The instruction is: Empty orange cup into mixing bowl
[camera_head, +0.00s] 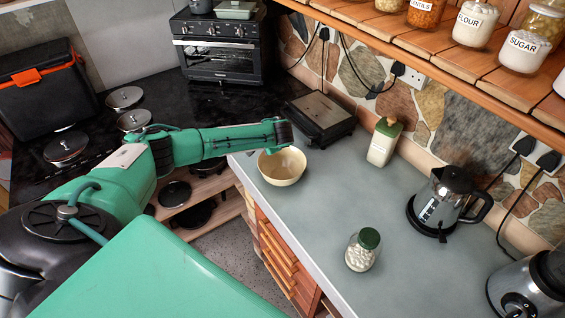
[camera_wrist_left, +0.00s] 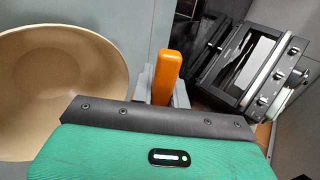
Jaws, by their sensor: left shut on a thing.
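A cream mixing bowl (camera_head: 282,180) stands on the grey counter near its left edge; it also shows large at the left of the left wrist view (camera_wrist_left: 60,75). My left gripper (camera_head: 285,132) is at the far side of the bowl's rim in the head view. In the left wrist view the left gripper (camera_wrist_left: 162,95) is shut on the orange cup (camera_wrist_left: 167,72), to the right of the bowl. Only part of the cup shows; its mouth and contents are hidden. The cup is hidden in the head view. My right gripper is not in view.
A black grill (camera_head: 322,114) stands behind the bowl against the wall. A green-lidded canister (camera_head: 384,142), a kettle (camera_head: 439,205), a green-lidded jar (camera_head: 362,250) and a blender base (camera_head: 525,290) are on the counter. A wooden shelf (camera_head: 440,55) hangs above. The counter's middle is clear.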

